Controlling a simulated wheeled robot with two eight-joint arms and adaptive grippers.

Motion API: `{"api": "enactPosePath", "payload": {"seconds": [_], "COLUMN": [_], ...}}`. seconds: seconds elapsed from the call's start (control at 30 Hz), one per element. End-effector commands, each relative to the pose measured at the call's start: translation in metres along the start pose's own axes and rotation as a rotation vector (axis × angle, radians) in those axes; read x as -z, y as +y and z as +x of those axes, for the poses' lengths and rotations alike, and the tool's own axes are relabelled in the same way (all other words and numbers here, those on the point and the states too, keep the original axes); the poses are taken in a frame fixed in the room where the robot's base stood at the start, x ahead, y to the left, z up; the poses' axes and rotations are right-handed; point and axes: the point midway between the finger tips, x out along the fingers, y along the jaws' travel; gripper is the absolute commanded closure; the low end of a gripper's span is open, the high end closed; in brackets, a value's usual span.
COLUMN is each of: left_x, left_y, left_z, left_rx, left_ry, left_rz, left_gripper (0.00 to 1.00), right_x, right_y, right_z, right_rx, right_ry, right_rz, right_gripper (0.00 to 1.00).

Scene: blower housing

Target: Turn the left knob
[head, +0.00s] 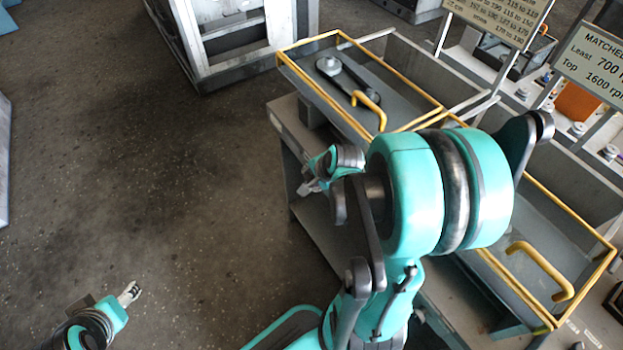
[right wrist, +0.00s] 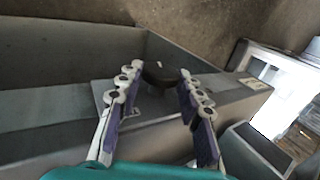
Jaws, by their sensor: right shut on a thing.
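A dark, round knob (right wrist: 160,73) shows in the right wrist view, on a grey metal surface. My right gripper (right wrist: 152,92) is shut on it, with one finger on each side. In the head view my right gripper (head: 312,183) is small, beside the left end of the grey bench (head: 292,122), and the knob is hidden there. I cannot tell from the head view which knob this is. My left gripper (head: 130,292) is at the lower left over bare floor, away from the bench. Its fingers are too small to tell their opening.
Yellow-edged trays with yellow handles (head: 368,108) top the bench. A dark lever-like part (head: 345,75) lies in the far tray. Signs (head: 595,62) stand at the right. A grey metal frame (head: 230,40) stands behind. The floor (head: 130,150) at left is clear. My own arm covers the middle.

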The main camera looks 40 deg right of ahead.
Motion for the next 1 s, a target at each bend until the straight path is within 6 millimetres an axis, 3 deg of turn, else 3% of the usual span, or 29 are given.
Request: {"api": "enactPosePath", "payload": {"seconds": [0.6,0.63,0.7,1.0], "left_x": [-0.0024,-0.0024,-0.0024,-0.0024], "left_y": [0.0,0.0,0.0,0.0], "left_z": [0.0034,0.0034,0.0034,0.0034], "left_rx": [0.0,0.0,0.0,0.0], "left_ry": [0.0,0.0,0.0,0.0], "left_rz": [0.0,0.0,0.0,0.0], "left_gripper": [0.43,0.43,0.43,0.43], "right_x": [-0.0004,-0.0004,-0.0004,-0.0002], "right_y": [0.0013,0.0013,0.0013,0.001], "right_z": [0.0,0.0,0.0,-0.0004], "right_rx": [0.047,0.047,0.047,0.047], "right_ry": [-0.002,-0.002,-0.002,-0.001], "right_rz": [-0.001,-0.001,-0.001,-0.001], "right_gripper": [0.93,0.59,0.43,0.43]}}
